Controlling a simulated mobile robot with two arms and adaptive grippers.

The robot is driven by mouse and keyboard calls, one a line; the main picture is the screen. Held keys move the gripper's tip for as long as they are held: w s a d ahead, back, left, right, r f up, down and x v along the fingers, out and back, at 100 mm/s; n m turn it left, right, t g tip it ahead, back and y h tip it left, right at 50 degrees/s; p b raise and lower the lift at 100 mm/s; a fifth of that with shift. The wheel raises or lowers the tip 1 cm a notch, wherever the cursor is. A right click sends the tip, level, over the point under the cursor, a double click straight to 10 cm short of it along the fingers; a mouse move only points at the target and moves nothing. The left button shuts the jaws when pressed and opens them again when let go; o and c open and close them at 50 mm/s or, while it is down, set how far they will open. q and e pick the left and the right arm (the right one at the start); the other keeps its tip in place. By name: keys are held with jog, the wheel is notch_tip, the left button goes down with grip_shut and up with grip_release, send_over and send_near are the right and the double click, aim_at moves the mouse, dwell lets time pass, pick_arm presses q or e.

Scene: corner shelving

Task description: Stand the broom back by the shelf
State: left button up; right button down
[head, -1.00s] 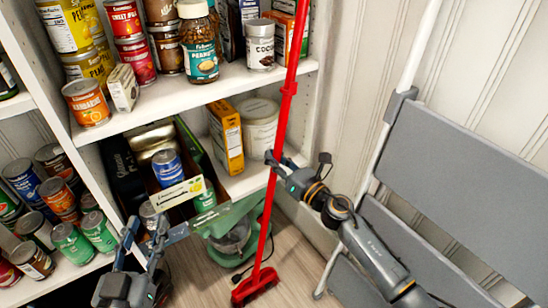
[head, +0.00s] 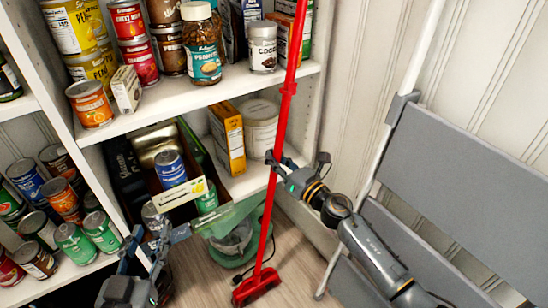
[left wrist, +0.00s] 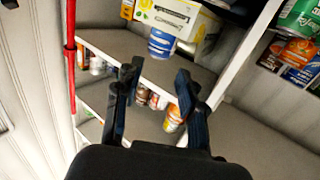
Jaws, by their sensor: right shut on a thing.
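The red broom (head: 283,130) stands nearly upright in front of the shelf's right end, leaning slightly, its head (head: 257,286) at the wooden floor. My right gripper (head: 273,163) is shut on the red handle around its middle. The white corner shelf (head: 225,87) is behind it. My left gripper (head: 152,240) is low at the left, in front of the lower shelf; in the left wrist view its two fingers (left wrist: 157,85) are spread apart with nothing between them. The red handle also shows at the left of the left wrist view (left wrist: 71,60).
A grey folding stepladder (head: 465,175) leans on the right, close to my right arm. A green vacuum-like item (head: 232,243) stands on the floor behind the broom. Several cans and jars crowd the shelves, with a box of cans (head: 185,190) on the lower one.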

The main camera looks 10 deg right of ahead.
pick_arm(q)
jog(key=shift+f, duration=0.25)
pick_arm(e)
jog(key=shift+w+a+r, duration=0.1)
jog(key=shift+w, duration=0.15)
dwell(0.3)
pick_arm(q)
jog(key=shift+a+f+g, duration=0.1)
jog(key=shift+f+g, duration=0.15)
jog(key=shift+g, duration=0.15)
pick_arm(e)
jog(key=shift+w, duration=0.1)
pick_arm(q)
jog(key=shift+s+a+f, duration=0.1)
jog(key=shift+s+f, duration=0.05)
jog(key=shift+f, duration=0.3)
pick_arm(e)
jog(key=shift+w+a, duration=0.1)
jog(key=shift+w, duration=0.1)
pick_arm(q)
jog(key=shift+f+g, duration=0.1)
jog(key=shift+g, duration=0.2)
pick_arm(e)
jog(key=c, duration=1.1)
grip_release()
jog(key=shift+c, duration=0.2)
jog(key=shift+o, duration=1.2)
jog(key=shift+f, duration=0.25)
jog(key=o, duration=0.8)
jog(key=shift+r, duration=0.1)
